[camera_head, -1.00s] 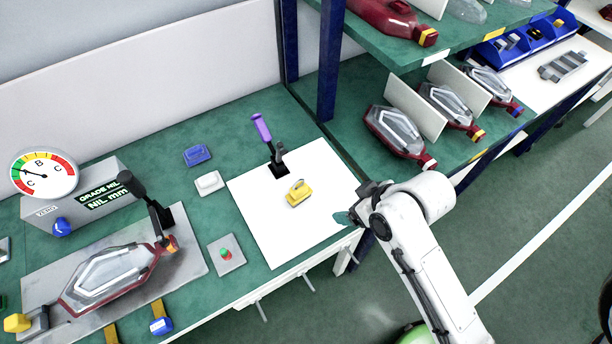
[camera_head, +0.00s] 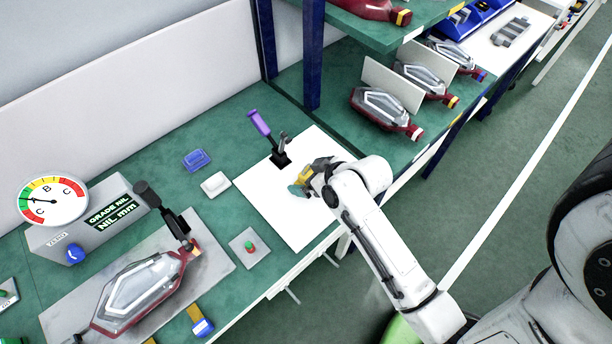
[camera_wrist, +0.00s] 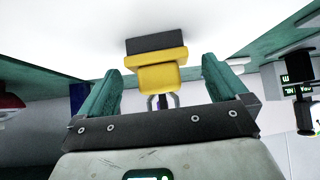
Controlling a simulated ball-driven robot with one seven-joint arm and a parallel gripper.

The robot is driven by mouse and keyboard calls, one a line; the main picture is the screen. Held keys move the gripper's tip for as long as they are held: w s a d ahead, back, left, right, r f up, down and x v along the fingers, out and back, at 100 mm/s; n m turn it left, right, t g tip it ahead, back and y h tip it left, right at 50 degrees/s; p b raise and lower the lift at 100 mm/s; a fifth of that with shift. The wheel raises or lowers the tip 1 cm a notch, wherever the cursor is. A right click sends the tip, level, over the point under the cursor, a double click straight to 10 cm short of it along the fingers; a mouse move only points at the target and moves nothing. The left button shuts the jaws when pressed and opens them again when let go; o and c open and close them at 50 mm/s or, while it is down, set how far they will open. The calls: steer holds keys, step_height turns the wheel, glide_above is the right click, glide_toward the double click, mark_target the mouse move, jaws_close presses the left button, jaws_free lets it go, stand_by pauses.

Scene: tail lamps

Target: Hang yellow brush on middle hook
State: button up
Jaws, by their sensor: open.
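The yellow brush (camera_head: 320,163) lies on the white board on the bench, partly hidden by my gripper in the head view. In the wrist view the brush (camera_wrist: 155,78) shows yellow with a dark block at its far end. My gripper (camera_wrist: 160,80) is open, with one teal finger on each side of the brush and a visible gap to each. In the head view my gripper (camera_head: 304,184) is at the brush. Thin metal hooks stick out below the bench's front edge; two show, one nearer the right (camera_head: 331,261) and one further left (camera_head: 292,296). I cannot tell which is the middle one.
A purple-handled clamp (camera_head: 260,124) stands behind the brush. A red-green button box (camera_head: 249,247) is nearby. Shelves with lamps (camera_head: 385,111) stand at the right.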

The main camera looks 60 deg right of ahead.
steer(key=shift+x, duration=0.8)
steer(key=c, duration=1.1)
steer(key=shift+c, duration=0.2)
